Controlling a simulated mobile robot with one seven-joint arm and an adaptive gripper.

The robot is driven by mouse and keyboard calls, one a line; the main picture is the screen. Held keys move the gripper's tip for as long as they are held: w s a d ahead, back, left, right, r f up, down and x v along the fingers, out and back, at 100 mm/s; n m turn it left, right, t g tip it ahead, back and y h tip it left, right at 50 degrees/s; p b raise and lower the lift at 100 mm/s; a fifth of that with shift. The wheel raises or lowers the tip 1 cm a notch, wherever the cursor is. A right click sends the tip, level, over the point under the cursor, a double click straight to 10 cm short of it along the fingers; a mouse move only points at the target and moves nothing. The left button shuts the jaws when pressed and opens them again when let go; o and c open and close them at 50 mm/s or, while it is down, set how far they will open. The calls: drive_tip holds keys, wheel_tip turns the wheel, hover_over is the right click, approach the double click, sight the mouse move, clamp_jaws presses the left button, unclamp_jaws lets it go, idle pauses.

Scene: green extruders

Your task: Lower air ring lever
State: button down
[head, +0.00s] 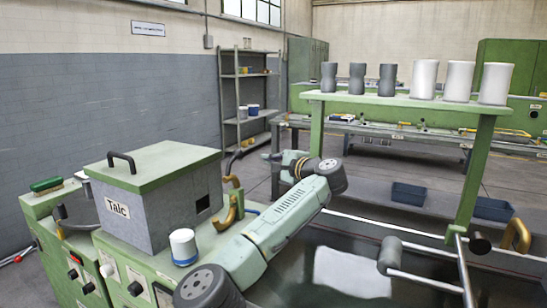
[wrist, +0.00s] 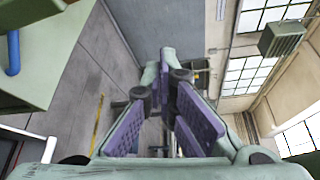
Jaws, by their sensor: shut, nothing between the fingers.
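No part in view is clearly marked as the air ring lever, and I cannot tell which it is. Curved brass-coloured handles (head: 230,213) stand beside the grey Talc box in the head view. Another brass-coloured handle (head: 516,236) is at the right, by the rollers. My gripper (head: 277,158) is beyond the Talc box, partly hidden by my own arm. In the wrist view my gripper (wrist: 166,72) has its purple-padded fingers converging at the tips, shut and empty. No lever shows between or touching the fingers.
The Talc box (head: 150,205) and a white-and-blue can (head: 183,246) stand on the green machine at left. A green shelf (head: 405,101) bears grey and white cylinders. In the wrist view, a green panel (wrist: 45,60) with a blue handle (wrist: 13,52) is at upper left.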

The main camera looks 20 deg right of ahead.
drive_tip(key=shift+w+a+r+p, duration=0.1)
drive_tip(key=shift+w+a+p, duration=0.5)
drive_tip(key=shift+a, duration=0.2)
drive_tip(key=shift+w+a+r+p, duration=0.1)
drive_tip(key=shift+w+a+p, duration=0.45)
drive_tip(key=shift+a, duration=0.2)
drive_tip(key=shift+w+a+p, duration=0.5)
drive_tip(key=shift+a+p, duration=0.15)
drive_tip(key=shift+a, duration=0.15)
